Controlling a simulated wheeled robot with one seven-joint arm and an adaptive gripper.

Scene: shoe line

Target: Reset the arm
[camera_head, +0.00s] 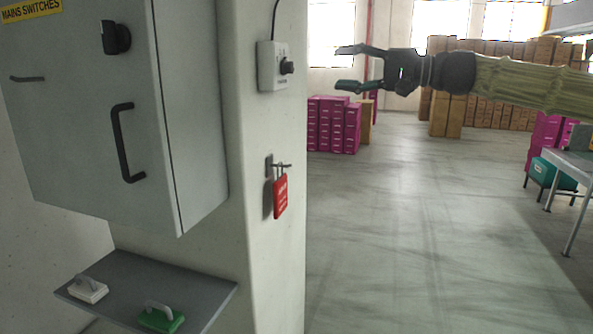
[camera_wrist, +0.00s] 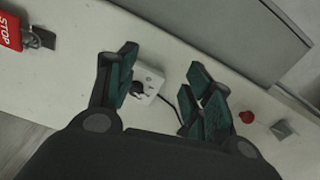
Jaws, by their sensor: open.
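My gripper (camera_head: 348,68) is open and empty in the head view, held out level in front of the pillar's right edge, with its fingers pointing left. The arm reaches in from the right edge. In the wrist view my gripper (camera_wrist: 160,90) has its two green-padded fingers spread apart. A small white switch box (camera_wrist: 148,83) with a dark knob shows between the fingers, beyond them on the pale wall, and I see no contact. The same switch box (camera_head: 273,66) is on the pillar in the head view, left of the fingertips.
A grey cabinet (camera_head: 90,110) marked MAINS SWITCHES stands left. A red tag (camera_head: 280,196) hangs on a pillar hook. A grey shelf (camera_head: 120,275) holds a white and a green handled block. Magenta boxes (camera_head: 333,125) stand behind. The floor (camera_head: 420,220) below the arm is clear.

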